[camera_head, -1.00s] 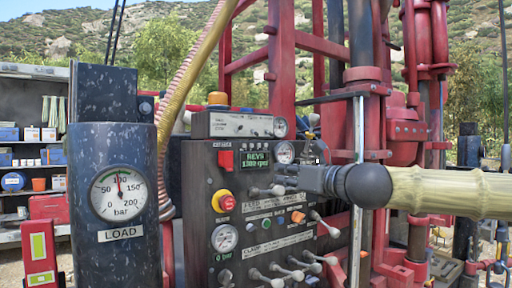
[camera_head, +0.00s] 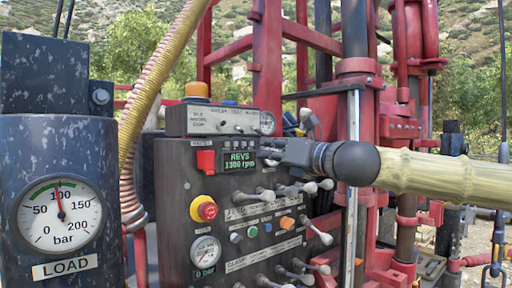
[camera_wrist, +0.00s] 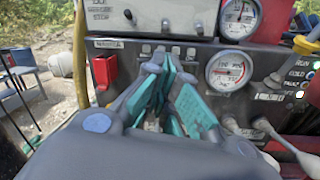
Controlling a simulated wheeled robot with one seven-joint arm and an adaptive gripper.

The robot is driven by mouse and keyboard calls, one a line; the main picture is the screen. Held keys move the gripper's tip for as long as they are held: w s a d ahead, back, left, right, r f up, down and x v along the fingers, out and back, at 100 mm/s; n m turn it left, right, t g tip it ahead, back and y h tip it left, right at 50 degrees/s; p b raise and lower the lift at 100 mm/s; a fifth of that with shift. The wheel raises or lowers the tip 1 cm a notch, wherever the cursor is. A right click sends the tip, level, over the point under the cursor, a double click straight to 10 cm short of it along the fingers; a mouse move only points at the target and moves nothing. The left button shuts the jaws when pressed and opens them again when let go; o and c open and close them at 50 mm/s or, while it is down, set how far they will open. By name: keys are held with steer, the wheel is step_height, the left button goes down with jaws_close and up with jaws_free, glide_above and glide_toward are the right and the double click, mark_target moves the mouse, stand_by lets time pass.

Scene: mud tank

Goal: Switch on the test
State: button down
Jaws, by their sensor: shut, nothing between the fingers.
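No switch reads clearly as "test". A grey switch box (camera_head: 225,121) with small toggles tops the dark control panel (camera_head: 172,215). In the wrist view the box (camera_wrist: 150,16) shows toggles and a label ending in "STOP"; its other words are too blurred to read. My gripper (camera_head: 264,152) is shut and empty, in front of the panel's upper right, just right of the green REVS display (camera_head: 240,161). In the wrist view its teal-padded fingers (camera_wrist: 172,62) point at the panel just below the box. Contact cannot be told.
A red MASTER switch (camera_wrist: 104,71) is left of my fingers; a pressure gauge (camera_wrist: 229,70) is right. A red-and-yellow stop button (camera_head: 204,208) and several levers (camera_head: 318,235) cover the panel. The LOAD gauge post (camera_head: 60,215) and a ribbed hose (camera_head: 150,95) stand left.

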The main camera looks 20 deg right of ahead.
mark_target(234, 143)
steer(key=shift+p+x, duration=1.75)
steer(key=shift+x, duration=3)
steer(key=shift+a+b, duration=0.2)
steer(key=shift+b, duration=0.25)
